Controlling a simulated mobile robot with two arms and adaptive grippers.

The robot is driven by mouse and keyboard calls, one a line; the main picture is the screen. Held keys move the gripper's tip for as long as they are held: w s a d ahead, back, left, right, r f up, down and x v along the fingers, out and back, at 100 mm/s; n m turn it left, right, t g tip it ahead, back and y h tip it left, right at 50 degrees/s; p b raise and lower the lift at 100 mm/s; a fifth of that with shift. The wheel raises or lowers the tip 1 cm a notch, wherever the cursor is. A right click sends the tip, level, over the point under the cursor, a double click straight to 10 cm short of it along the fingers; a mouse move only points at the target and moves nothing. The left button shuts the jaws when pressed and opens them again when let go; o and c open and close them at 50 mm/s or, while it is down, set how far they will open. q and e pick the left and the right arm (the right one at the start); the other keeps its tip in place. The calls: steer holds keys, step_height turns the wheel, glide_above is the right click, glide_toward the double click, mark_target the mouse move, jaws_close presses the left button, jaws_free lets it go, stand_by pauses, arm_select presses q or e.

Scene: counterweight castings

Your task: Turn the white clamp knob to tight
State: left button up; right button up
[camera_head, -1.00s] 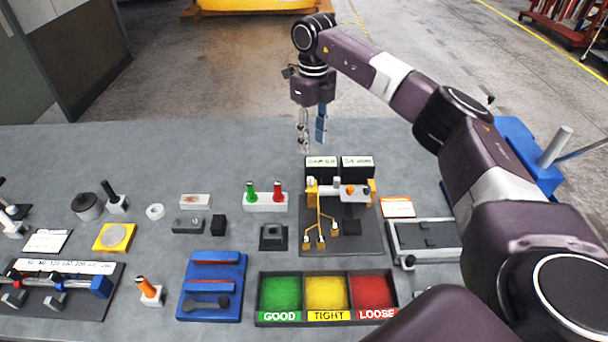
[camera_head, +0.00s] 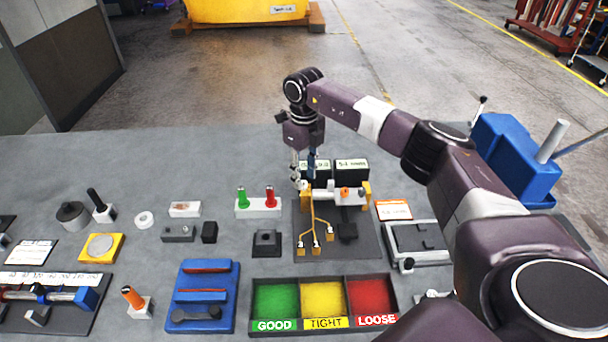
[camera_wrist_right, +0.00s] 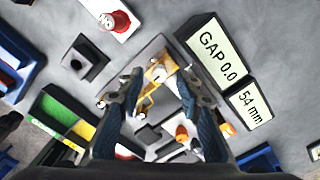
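The white clamp knob (camera_head: 302,185) is at the left end of the small gauge fixture, beside an orange post. In the right wrist view the white knob (camera_wrist_right: 158,73) shows between and just beyond my fingertips. My right gripper (camera_head: 304,172) points down over the left end of the fixture. Its two blue-padded fingers (camera_wrist_right: 160,90) are spread apart with a gap around the knob's place in the picture; I cannot tell whether they touch it. The fixture's dark base plate (camera_head: 365,245) carries orange posts and a white bar. My left gripper is not in view.
Two black display boxes (camera_head: 352,170) stand right behind the fixture; one reads GAP 0.0 (camera_wrist_right: 217,53). A white block (camera_head: 258,212) with green and red knobs is to the left. A tray (camera_head: 391,292) marked GOOD, TIGHT, LOOSE lies in front. The table behind left is clear.

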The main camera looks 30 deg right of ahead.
steer(key=shift+f, duration=0.75)
jaws_close()
